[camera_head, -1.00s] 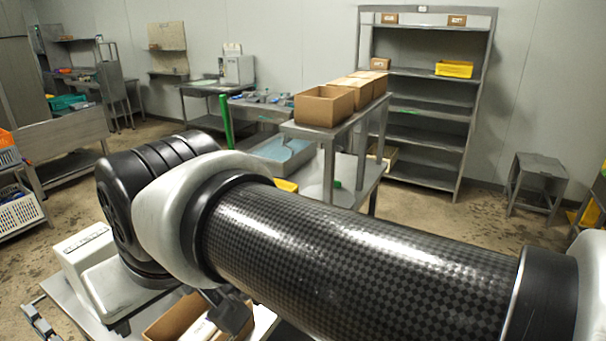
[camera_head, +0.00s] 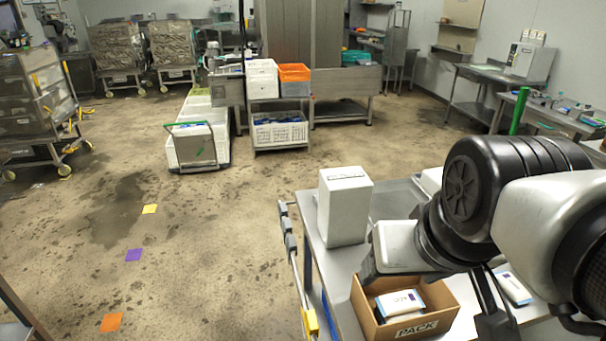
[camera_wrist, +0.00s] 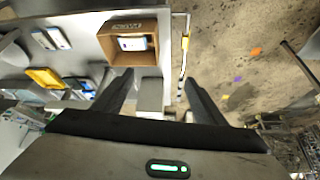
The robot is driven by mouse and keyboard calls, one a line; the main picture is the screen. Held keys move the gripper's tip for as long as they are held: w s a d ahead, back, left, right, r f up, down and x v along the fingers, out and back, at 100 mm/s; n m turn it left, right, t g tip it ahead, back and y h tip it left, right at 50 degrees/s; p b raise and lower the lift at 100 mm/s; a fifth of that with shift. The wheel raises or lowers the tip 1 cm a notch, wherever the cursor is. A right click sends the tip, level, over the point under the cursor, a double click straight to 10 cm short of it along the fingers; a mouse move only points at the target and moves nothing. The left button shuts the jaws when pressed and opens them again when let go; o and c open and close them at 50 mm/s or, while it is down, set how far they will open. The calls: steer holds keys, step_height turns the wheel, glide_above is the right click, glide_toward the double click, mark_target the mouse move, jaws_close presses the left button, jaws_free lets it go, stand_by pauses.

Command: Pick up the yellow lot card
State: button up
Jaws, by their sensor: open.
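A small flat yellow square (camera_head: 149,209) lies on the floor left of the middle in the head view. It is the only yellow card-like thing I see, but I cannot read it to tell if it is the lot card. In the wrist view a small yellowish spot (camera_wrist: 225,97) on the floor, beyond the right finger, seems to be the same one. My gripper (camera_wrist: 160,78) is open with nothing between its fingers. It is over the steel table area, well apart from the yellow square.
A purple square (camera_head: 134,255) and an orange square (camera_head: 111,322) lie nearer on the floor. A steel table (camera_head: 385,205) holds a white box (camera_head: 344,205) and an open PACK carton (camera_head: 432,325). Crates, a cart (camera_head: 195,145) and racks stand behind. The floor between is clear.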

stand_by(0.4)
steer(key=c, duration=0.3)
steer(key=shift+w+a+f+b, duration=0.15)
steer(key=shift+w+f+b, duration=0.15)
steer(key=shift+b, duration=0.1)
steer(key=shift+c, duration=0.8)
steer(key=n+g+b, duration=0.2)
steer(key=g+b, duration=0.4)
steer(key=b, duration=0.7)
glide_above(311, 319)
step_height(311, 319, down, 22)
steer(key=f, duration=0.4)
steer(key=f+b, duration=0.1)
steer(key=f, duration=0.2)
steer(key=f+b, duration=0.1)
steer(key=f, duration=0.3)
steer(key=shift+s+d+f, duration=0.25)
steer(key=shift+s+f, duration=0.05)
steer(key=shift+f, duration=0.05)
steer(key=shift+w+a+f+b, duration=0.15)
steer(key=shift+f+b, duration=0.25)
steer(key=shift+f, duration=0.95)
steer(key=shift+w+a+f+b, duration=0.1)
steer(key=shift+f+b, duration=0.25)
steer(key=shift+f, duration=0.95)
